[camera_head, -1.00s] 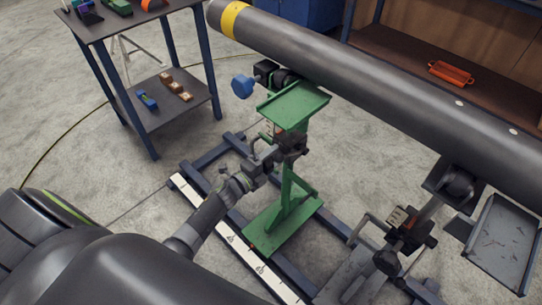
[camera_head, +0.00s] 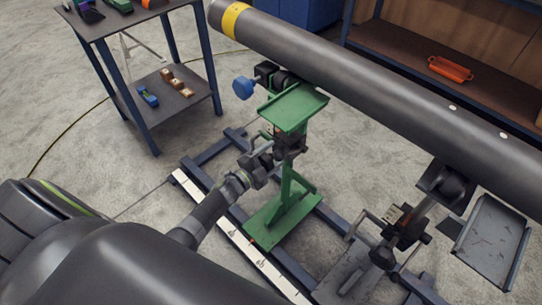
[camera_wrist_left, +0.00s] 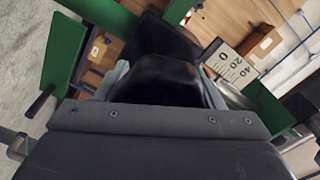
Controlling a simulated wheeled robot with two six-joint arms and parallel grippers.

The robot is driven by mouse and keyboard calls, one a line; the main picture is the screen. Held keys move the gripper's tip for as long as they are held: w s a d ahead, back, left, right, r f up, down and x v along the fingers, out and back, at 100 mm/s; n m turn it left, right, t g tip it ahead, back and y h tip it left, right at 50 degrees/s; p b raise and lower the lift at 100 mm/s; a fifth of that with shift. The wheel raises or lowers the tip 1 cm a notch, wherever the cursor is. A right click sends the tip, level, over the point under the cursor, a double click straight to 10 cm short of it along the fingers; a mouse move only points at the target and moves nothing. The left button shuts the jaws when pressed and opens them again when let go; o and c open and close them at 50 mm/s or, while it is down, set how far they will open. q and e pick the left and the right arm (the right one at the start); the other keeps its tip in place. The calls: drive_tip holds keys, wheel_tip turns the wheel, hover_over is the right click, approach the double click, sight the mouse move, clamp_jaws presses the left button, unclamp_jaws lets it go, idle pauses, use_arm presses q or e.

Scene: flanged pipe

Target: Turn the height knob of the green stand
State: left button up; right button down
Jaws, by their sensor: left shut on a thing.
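The green stand (camera_head: 288,205) stands upright on a blue floor frame, its green top plate (camera_head: 293,107) close below the long grey pipe (camera_head: 350,75). The height knob is the dark part on its column, mostly hidden by my gripper in the head view. In the left wrist view the black knob (camera_wrist_left: 165,78) fills the space in front of the gripper. My left gripper (camera_head: 272,160) reaches in from the lower left and is shut on the knob; its fingertips are hard to make out. A white number scale (camera_wrist_left: 232,65) shows beside the knob. My right gripper is not in view.
A blue knob (camera_head: 243,88) sticks out beside the pipe above the stand. A second, grey stand (camera_head: 405,225) is at the right, with a grey tray (camera_head: 492,240) beside it. A shelved table (camera_head: 150,105) stands at the upper left. A white ruler strip (camera_head: 245,245) runs along the floor frame.

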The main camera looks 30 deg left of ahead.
use_arm(q)
drive_tip(key=o, duration=1)
drive_tip(key=v, duration=1.7)
drive_tip(key=shift+s+a, duration=0.1)
drive_tip(key=shift+s, duration=0.15)
drive_tip(key=shift+f, duration=0.1)
